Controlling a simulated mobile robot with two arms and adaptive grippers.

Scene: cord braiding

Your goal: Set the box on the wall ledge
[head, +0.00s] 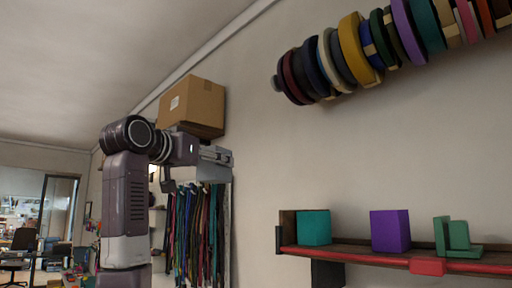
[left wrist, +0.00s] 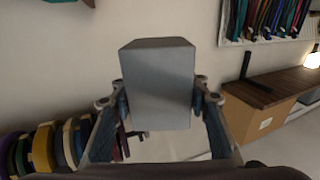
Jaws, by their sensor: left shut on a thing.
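A plain grey box (left wrist: 158,85) is held between the two fingers of my left gripper (left wrist: 160,102) in the left wrist view. In the head view my left gripper (head: 216,155) is raised in front of the wall, left of the wall ledge, with the grey box (head: 212,174) showing partly at its end. The wall ledge (head: 350,257) is a dark wooden shelf with a red front edge at the lower right. A teal block (head: 314,228), a purple block (head: 390,231) and a green angled piece (head: 456,236) stand on it. My right gripper is out of view.
A cardboard box (head: 194,104) sits on a high dark shelf behind my left arm. Hanging cords (head: 197,232) are below it. A rod of coloured spools (head: 385,45) juts across the upper right. Gaps show between the pieces on the ledge.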

